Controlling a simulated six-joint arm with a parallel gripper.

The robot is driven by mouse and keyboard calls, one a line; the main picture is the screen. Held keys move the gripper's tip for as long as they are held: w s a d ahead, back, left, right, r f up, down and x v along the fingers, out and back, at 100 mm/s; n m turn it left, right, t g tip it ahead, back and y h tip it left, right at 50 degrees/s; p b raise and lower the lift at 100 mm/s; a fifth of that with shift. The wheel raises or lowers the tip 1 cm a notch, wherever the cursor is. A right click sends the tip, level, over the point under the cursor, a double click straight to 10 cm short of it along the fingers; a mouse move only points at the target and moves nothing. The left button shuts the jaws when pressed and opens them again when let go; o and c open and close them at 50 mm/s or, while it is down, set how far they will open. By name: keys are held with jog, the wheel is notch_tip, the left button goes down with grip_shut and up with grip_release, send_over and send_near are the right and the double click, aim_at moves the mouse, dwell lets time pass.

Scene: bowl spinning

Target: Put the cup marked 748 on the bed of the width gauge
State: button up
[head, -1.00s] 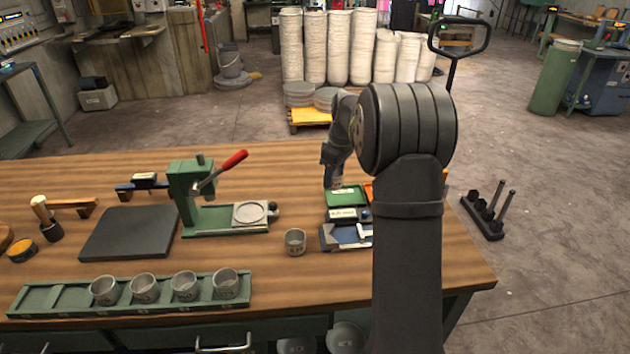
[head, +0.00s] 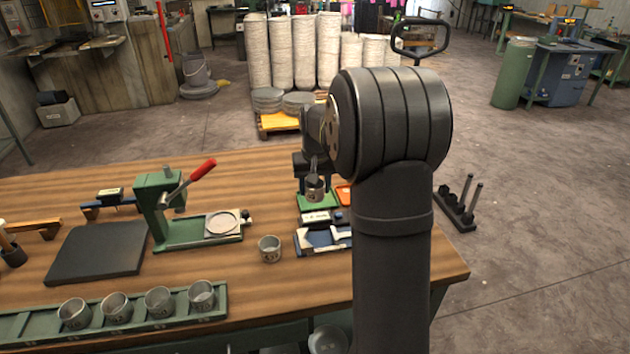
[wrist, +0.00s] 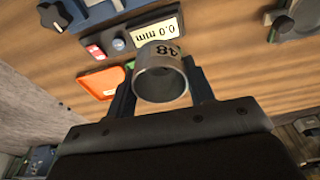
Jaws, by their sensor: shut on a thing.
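My gripper (head: 314,172) is shut on a grey metal cup (head: 315,189). In the head view the cup appears in front of the green tray (head: 318,202), just behind the gauge. In the wrist view the cup (wrist: 160,80) sits between the two fingers, with its open mouth towards the camera. Dark digits ending in 48 show on its side; the first digit is not clear. The width gauge (head: 312,245) has a blue base, pale metal jaws and a display. Its display reading 0.0 mm (wrist: 158,32) shows in the wrist view; its bed is only partly seen.
A loose cup (head: 270,249) stands left of the gauge. Several cups sit in a green rack (head: 215,312) along the front edge. A green press (head: 160,205) with a red lever stands left. An orange tray (wrist: 98,84) lies beside the green one. My arm covers the bench's right part.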

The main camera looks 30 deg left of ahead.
jog(key=m, duration=0.2)
jog(key=s+m, duration=0.1)
jog(key=s+d+m, duration=0.1)
jog(key=m, duration=0.1)
jog(key=shift+f+m+h, duration=0.15)
jog(key=shift+m+h, duration=0.15)
jog(key=shift+h, duration=0.1)
jog(key=shift+s+d+f+m+h, duration=0.3)
jog(key=shift+s+d+f+m, duration=0.35)
jog(key=shift+f+m, duration=1.15)
jog(key=shift+s+d+f+m+h, duration=0.4)
jog(key=shift+s+f+m, duration=0.45)
jog(key=shift+m, duration=1.95)
jog(key=shift+s+d+f+m+h, duration=0.2)
jog(key=shift+s+d+f+m, duration=0.45)
jog(key=shift+f+m, duration=1.15)
jog(key=shift+r+m, duration=0.2)
jog(key=shift+m, duration=0.3)
jog(key=o, duration=1)
jog(key=shift+o, duration=0.2)
jog(key=shift+s, duration=0.1)
